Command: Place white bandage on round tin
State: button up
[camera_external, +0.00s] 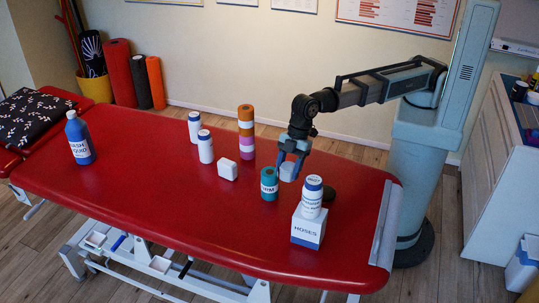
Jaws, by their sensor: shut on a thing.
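My gripper (289,164) is over the right half of the red treatment table, its fingers pointing down. It is shut on a small white roll, the white bandage (289,172), held above the table between the fingers. A dark, low round object (329,194), which looks like the round tin, stands to the right of the gripper, partly hidden behind a white bottle. A teal cylinder (269,186) with a white label stands just below and left of the bandage in the picture.
The white bottle (311,198) stands on a white box (308,229) marked HOSES. A stack of coloured rolls (246,131), a small white block (228,170) and two white bottles (205,147) stand left. A blue bottle (80,140) is far left. The table's front middle (180,210) is clear.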

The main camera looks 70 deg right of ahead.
aim_at(329, 195)
jog(key=s+d+n+g+h, duration=0.2)
jog(key=s+d+n+g, duration=0.5)
jog(key=s+n, duration=0.6)
jog(key=shift+w+d+f+n+t, duration=0.2)
jog(key=shift+w+f+n, duration=0.15)
jog(key=shift+f, duration=1.3)
jog(key=shift+w+d+f+n+t, duration=0.2)
jog(key=shift+w+f+n, duration=0.15)
jog(key=shift+f, duration=1.25)
jog(key=shift+w+d+f+n+t, duration=0.2)
jog(key=shift+w+f+n, duration=0.15)
jog(key=shift+f, duration=1.3)
jog(key=shift+f, duration=0.15)
jog(key=o, duration=1)
jog(key=shift+o, duration=0.2)
jog(key=v, duration=1.2)
jog(key=shift+a, duration=0.15)
